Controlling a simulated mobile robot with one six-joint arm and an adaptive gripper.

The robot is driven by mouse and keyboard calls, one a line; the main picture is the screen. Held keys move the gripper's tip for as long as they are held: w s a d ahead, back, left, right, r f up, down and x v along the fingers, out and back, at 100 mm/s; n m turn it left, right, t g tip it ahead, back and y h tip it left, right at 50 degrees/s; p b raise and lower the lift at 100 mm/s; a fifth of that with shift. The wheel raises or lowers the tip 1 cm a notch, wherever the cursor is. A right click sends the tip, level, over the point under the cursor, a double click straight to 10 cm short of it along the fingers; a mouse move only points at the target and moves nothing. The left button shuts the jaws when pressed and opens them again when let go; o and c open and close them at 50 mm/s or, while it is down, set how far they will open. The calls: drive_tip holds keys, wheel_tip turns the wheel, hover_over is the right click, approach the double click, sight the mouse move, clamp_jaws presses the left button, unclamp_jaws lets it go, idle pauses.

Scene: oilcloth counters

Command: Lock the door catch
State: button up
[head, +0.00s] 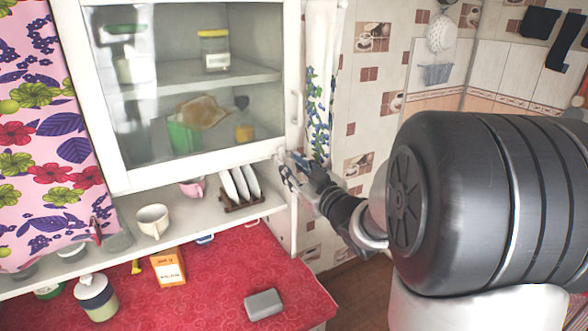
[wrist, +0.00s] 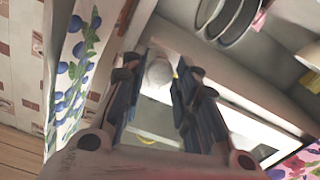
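The glass-fronted cabinet door (head: 190,180) has a white frame and looks shut. A small white round knob, which looks like the door catch (head: 281,155), sits at the frame's lower right corner. My gripper (head: 286,168) is right at this corner and partly hides it. In the wrist view the white knob (wrist: 159,73) lies between the tips of my gripper (wrist: 158,75). The fingers are apart, one on each side of the knob, with narrow gaps. I cannot tell whether either finger touches it.
A white handle (head: 294,107) is on the cabinet's right side. Below the door, a shelf holds a cream cup (head: 152,221), a pink cup (head: 192,188) and a plate rack (head: 240,205). A grey block (head: 263,304) lies on the red counter (head: 215,290). A flowered curtain (head: 320,110) hangs at the right.

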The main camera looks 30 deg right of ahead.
clamp_jaws()
drive_tip(key=shift+m+p, duration=0.55)
drive_tip(key=shift+m, duration=0.95)
drive_tip(key=shift+o, duration=2.4)
unclamp_jaws()
drive_tip(key=shift+s, duration=0.1)
drive_tip(key=s, duration=1.1)
drive_tip(key=shift+s+d, duration=0.15)
drive_tip(key=shift+s, duration=0.25)
